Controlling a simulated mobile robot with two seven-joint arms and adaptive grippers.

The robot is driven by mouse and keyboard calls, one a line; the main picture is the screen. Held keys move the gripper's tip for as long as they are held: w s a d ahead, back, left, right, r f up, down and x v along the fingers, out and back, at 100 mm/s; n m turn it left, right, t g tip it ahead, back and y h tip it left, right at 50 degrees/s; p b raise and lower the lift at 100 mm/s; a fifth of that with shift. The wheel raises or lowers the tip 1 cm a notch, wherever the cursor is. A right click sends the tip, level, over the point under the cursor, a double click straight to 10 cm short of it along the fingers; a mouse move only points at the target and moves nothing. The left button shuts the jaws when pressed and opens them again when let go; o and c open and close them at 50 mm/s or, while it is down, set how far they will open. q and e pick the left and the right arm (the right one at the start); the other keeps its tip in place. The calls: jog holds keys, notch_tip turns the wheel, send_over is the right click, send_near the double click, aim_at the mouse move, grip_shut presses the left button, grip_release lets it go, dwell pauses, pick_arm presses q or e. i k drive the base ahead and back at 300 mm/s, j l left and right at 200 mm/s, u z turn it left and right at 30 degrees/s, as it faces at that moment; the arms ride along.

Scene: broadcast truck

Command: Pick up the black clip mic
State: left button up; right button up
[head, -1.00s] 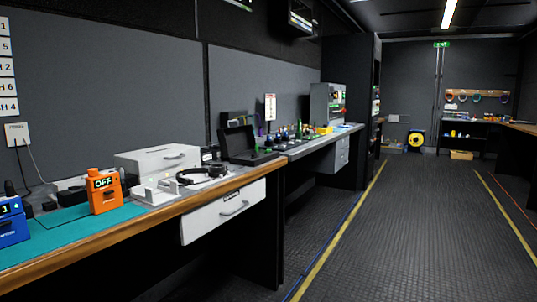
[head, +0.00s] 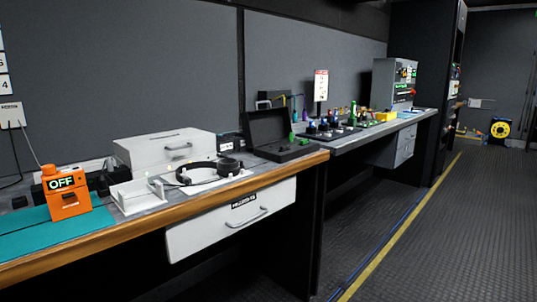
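I cannot make out a black clip mic for certain in the head view. The wooden-edged workbench (head: 240,183) runs along the left wall. On it stand an orange box marked OFF (head: 66,198), small black items (head: 105,180) behind that box, a white stand (head: 136,197), and a black headset-like ring (head: 210,173). An open black case (head: 275,136) lies at the bench's far end, with small green things at its front. Neither of my grippers is in view.
A white drawer (head: 231,219) sits under the bench front. A second counter (head: 385,131) behind holds several small coloured items and a grey cabinet (head: 394,84). The ribbed floor (head: 455,235) to the right is clear, with a yellow line (head: 405,222).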

aim_at(285, 148)
jog(key=i+l, duration=0.45)
jog(key=l, duration=0.3)
jog(key=i+l+z, duration=0.1)
jog(key=l, duration=0.35)
